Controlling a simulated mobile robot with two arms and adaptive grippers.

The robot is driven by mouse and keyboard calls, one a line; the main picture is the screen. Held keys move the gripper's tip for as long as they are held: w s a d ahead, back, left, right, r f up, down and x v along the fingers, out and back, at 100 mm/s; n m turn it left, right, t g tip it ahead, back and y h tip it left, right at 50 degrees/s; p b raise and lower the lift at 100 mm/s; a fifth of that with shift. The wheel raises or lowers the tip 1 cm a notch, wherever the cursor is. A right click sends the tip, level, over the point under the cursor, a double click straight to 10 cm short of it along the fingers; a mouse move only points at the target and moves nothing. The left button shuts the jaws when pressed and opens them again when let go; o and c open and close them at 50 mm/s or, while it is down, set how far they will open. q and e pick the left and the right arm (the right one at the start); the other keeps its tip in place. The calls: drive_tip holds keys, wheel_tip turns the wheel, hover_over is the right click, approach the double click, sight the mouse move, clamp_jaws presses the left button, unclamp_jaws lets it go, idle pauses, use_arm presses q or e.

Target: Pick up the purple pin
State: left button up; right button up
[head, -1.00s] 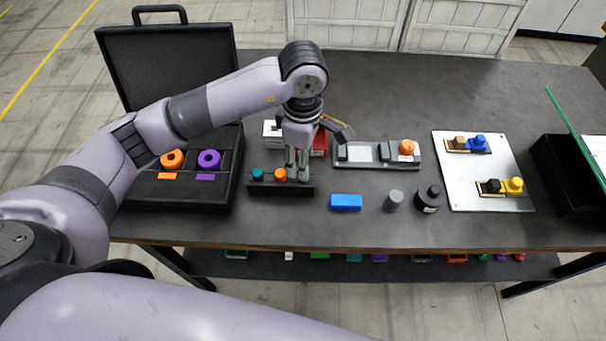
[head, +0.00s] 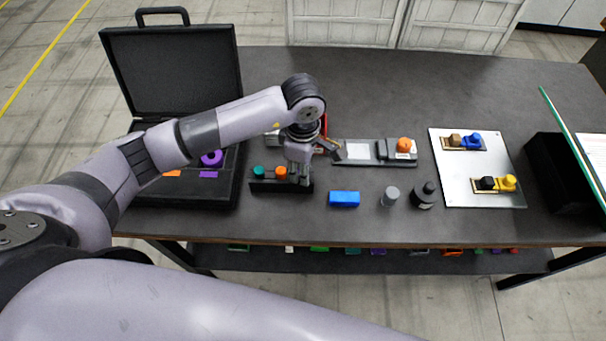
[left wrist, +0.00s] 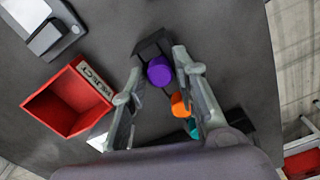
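The purple pin (left wrist: 159,70) stands at one end of a black rack (head: 268,187), in line with an orange pin (head: 281,172) and a teal pin (head: 258,172). In the left wrist view the orange pin (left wrist: 180,104) and teal pin (left wrist: 192,128) show beside it. My left gripper (head: 299,180) is low over the rack's right end and hides the purple pin in the head view. In the left wrist view its open fingers (left wrist: 157,68) lie on either side of the purple pin, with gaps visible. My right gripper is not in view.
A red bin (left wrist: 68,103) stands close behind the gripper. A blue block (head: 344,199), grey cylinder (head: 390,196) and black part (head: 424,195) lie right of the rack. An open black case (head: 185,193) is on the left. A grey fixture (head: 375,155) lies behind.

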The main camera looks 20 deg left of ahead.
use_arm(q)
clamp_jaws()
drive_tip(key=shift+r, duration=0.1)
